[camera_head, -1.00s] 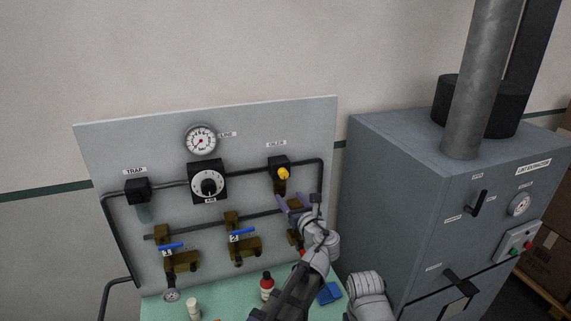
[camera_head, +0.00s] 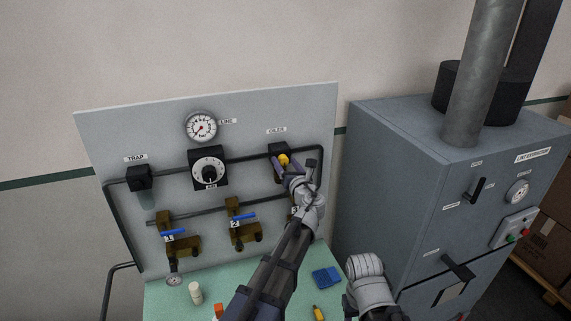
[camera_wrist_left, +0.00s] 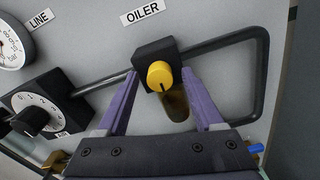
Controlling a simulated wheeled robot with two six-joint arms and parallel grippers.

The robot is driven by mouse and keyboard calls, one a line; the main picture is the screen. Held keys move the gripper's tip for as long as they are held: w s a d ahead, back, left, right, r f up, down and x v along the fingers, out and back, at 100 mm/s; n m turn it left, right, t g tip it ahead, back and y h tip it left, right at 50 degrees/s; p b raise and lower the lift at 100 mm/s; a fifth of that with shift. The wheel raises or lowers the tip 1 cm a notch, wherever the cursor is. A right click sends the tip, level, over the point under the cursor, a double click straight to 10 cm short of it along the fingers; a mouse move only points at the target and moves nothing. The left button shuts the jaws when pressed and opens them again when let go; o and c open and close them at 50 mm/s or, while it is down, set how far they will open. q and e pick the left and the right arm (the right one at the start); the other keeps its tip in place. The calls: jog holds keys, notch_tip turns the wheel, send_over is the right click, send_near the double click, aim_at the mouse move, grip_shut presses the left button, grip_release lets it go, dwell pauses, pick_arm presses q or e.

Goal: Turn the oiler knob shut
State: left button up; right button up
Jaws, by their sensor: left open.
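The oiler is a black block (camera_wrist_left: 149,53) on the grey panel, under the OILER label, with a yellow round knob (camera_wrist_left: 159,75) on its front. An amber bowl (camera_wrist_left: 176,104) hangs below the block. The knob also shows in the head view (camera_head: 284,160). My left gripper (camera_wrist_left: 157,76) is open, with one purple finger on each side of the oiler in the wrist view. The knob appears between the fingertips, with visible gaps and no clear contact. In the head view the left gripper (camera_head: 283,165) is at the oiler. My right gripper's jaws are not visible.
A black pipe (camera_wrist_left: 220,43) runs right from the oiler and bends down. A regulator dial (camera_head: 208,168) and gauge (camera_head: 201,126) are to the left. Blue-handled valves (camera_head: 243,219) sit below. A grey cabinet (camera_head: 400,200) stands right of the panel.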

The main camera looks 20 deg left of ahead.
pick_arm(q)
jog(key=shift+w+a, duration=0.1)
jog(key=shift+c, duration=0.3)
grip_shut()
